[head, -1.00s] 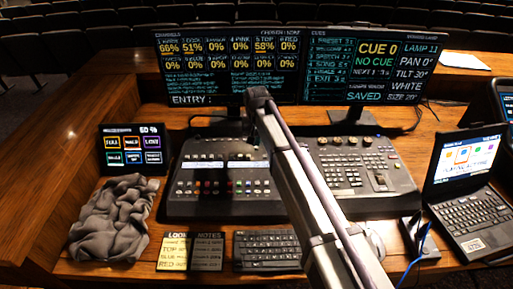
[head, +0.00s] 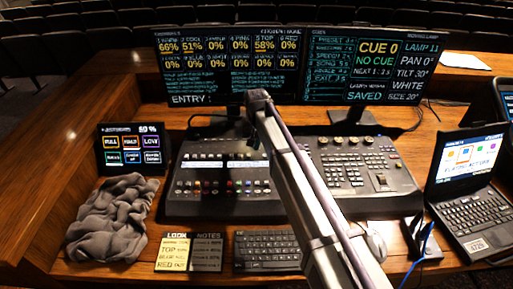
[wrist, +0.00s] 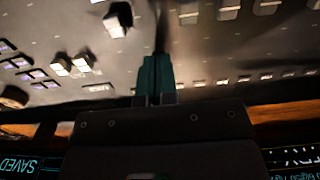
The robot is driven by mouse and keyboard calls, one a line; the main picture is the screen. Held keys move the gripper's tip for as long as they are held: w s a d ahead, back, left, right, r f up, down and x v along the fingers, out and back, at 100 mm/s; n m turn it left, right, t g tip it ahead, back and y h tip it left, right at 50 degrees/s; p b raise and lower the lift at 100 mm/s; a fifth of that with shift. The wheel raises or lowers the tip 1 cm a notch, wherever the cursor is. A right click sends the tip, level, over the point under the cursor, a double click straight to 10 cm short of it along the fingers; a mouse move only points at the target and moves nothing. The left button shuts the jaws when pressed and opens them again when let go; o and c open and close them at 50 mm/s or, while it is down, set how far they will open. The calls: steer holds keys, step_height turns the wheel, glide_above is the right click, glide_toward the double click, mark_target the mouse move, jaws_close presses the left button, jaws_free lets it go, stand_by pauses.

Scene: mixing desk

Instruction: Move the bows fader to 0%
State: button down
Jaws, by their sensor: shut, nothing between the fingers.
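The mixing desk (head: 225,208) stands mid-table, with rows of small pale fader caps and buttons on its left half. I cannot read which fader is the bows one. In the wrist view, my gripper (wrist: 157,60) points at the desk's grey panel, its teal fingers together and empty. A taller fader cap (wrist: 118,17) stands just left of the fingertips, and a pale cap (wrist: 189,14) stands to their right. I cannot tell whether the fingers touch anything. In the head view my arm hides the gripper and the middle of the desk. The channels screen (head: 230,65) reads 66%, 51%, 58% and several 0%.
A cues screen (head: 368,65) stands behind the desk's right half. A small colour-tile screen (head: 131,150) and a crumpled grey cloth (head: 112,220) are at left. A notes card (head: 190,251) and a keyboard (head: 267,250) lie in front. A laptop (head: 470,190) is at right.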

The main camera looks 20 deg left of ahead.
mark_target(257, 158)
steer(key=shift+s+d, duration=0.1)
steer(key=shift+s, duration=0.05)
steer(key=shift+s+d, duration=0.2)
steer(key=shift+s, duration=0.3)
steer(key=shift+s+d, duration=0.15)
steer(key=shift+s, duration=0.5)
steer(key=shift+s+d, duration=0.3)
steer(key=shift+s, duration=0.45)
step_height(257, 158, up, 5)
steer(key=p, duration=0.5)
step_height(257, 158, up, 5)
steer(key=p, duration=0.5)
